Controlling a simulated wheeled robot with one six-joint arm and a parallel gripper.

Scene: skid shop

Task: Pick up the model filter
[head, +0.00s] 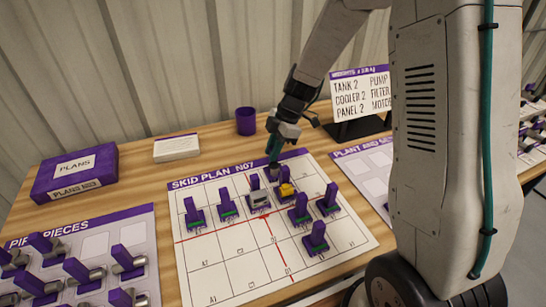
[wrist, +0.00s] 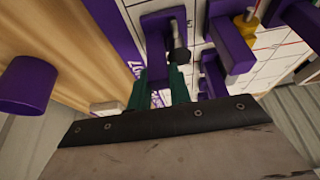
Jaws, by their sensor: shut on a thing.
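My gripper (head: 273,160) is over the far row of the white skid plan board (head: 235,268). In the wrist view its teal fingers (wrist: 160,92) are shut on the purple upright of a piece with a grey and black round part, apparently the model filter (wrist: 155,45). In the head view the fingers and neighbouring pieces mostly hide this piece. I cannot tell whether it touches the board. A yellow-topped piece (head: 287,190) stands close beside it, also seen in the wrist view (wrist: 247,25).
Several purple-backed pieces stand on the board near the gripper, including a grey one (head: 259,198). A purple cup (head: 246,121) stands behind the board. A weights sign (head: 360,95) is at the back right. A pipe pieces board (head: 97,245) and a plans box (head: 75,173) are at left.

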